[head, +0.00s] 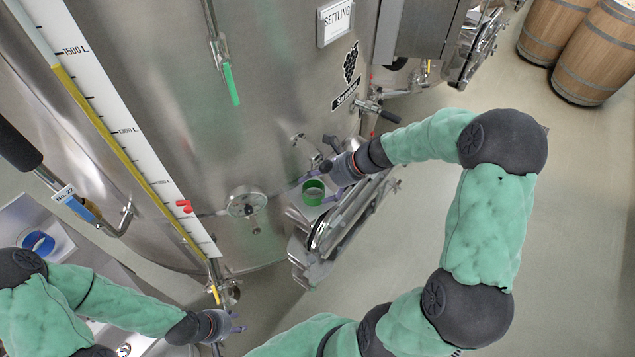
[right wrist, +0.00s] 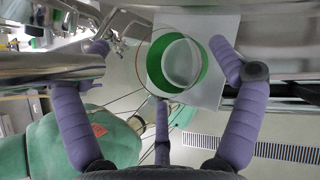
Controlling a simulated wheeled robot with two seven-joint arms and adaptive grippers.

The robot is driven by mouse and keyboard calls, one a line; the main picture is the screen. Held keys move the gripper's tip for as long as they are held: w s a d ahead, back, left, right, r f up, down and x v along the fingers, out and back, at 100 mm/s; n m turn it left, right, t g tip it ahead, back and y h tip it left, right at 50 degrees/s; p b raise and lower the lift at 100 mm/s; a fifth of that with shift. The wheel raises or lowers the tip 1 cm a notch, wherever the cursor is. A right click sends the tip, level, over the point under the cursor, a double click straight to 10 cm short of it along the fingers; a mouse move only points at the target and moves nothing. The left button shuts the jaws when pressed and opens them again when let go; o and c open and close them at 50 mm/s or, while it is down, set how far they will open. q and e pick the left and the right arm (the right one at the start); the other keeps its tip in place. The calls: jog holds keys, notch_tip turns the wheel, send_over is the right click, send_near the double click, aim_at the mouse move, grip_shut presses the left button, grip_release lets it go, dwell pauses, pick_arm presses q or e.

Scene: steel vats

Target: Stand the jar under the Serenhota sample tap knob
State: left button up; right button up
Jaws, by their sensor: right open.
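A clear jar with a green band (head: 313,192) stands on a small white square shelf (right wrist: 222,105) at the front of the steel vat. The vat carries the grape label "Serenhota" (head: 346,92). The jar also shows in the right wrist view (right wrist: 198,62). My right gripper (head: 318,180) is open, its purple fingers spread around the jar with gaps on both sides. A small tap (head: 305,143) sticks out of the vat wall above the jar; its knob is hard to make out. My left gripper (head: 236,322) is low, away from the jar, its fingers too small to judge.
A steel hatch door (head: 345,215) hangs close beside the jar. A round gauge-like fitting (head: 245,202) and a valve with a black handle (head: 375,112) jut from the vat. A blue-banded jar (head: 38,243) is at left. Wooden barrels (head: 590,60) stand on open floor.

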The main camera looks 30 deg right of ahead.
jog(key=s+d+r+b, duration=0.1)
jog(key=s+d+b, duration=0.2)
jog(key=s+d, duration=0.6)
jog(key=shift+d+r, duration=0.4)
jog(key=shift+d, duration=0.35)
